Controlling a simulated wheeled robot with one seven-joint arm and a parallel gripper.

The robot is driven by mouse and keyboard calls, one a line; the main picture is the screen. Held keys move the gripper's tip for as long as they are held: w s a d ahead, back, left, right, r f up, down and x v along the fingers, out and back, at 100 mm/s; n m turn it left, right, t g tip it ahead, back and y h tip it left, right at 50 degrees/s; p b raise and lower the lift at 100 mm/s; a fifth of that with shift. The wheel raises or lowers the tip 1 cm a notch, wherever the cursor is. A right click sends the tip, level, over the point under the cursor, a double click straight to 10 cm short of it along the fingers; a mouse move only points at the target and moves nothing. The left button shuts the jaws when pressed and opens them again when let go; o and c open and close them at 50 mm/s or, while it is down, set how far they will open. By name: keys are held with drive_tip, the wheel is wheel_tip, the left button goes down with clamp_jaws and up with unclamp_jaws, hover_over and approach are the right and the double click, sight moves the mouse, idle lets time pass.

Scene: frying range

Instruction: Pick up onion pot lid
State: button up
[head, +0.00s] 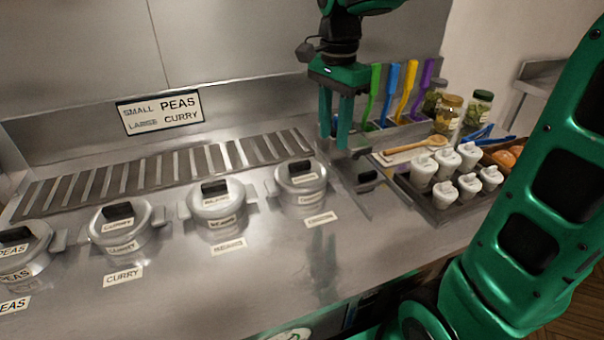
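Several lidded metal pots stand in a row on the steel counter. The rightmost pot (305,198) has a label too small to read with certainty; it may be the onion one. Its lid (318,173) is on, with a black handle (300,168) on top. My gripper (335,143) points down, above and to the right of this pot, behind it in the picture. Its two green fingers are apart with nothing visible between them. It does not appear to touch the lid.
The other pots are peas (24,262), curry (124,240) and one blurred label (217,215). A slotted grate (150,172) runs behind them. Right of my gripper are colored-handled utensils (391,95), jars (448,115) and a tray (446,213) of white shakers. The front counter is clear.

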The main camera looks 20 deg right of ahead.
sight(300, 162)
drive_tip(key=w+a+r+m, duration=0.2)
drive_tip(key=w+a, duration=0.3)
drive_tip(key=a, duration=0.1)
drive_tip(key=shift+m, duration=0.3)
wheel_tip(300, 162, down, 11)
drive_tip(key=shift+d+f, duration=0.1)
clamp_jaws()
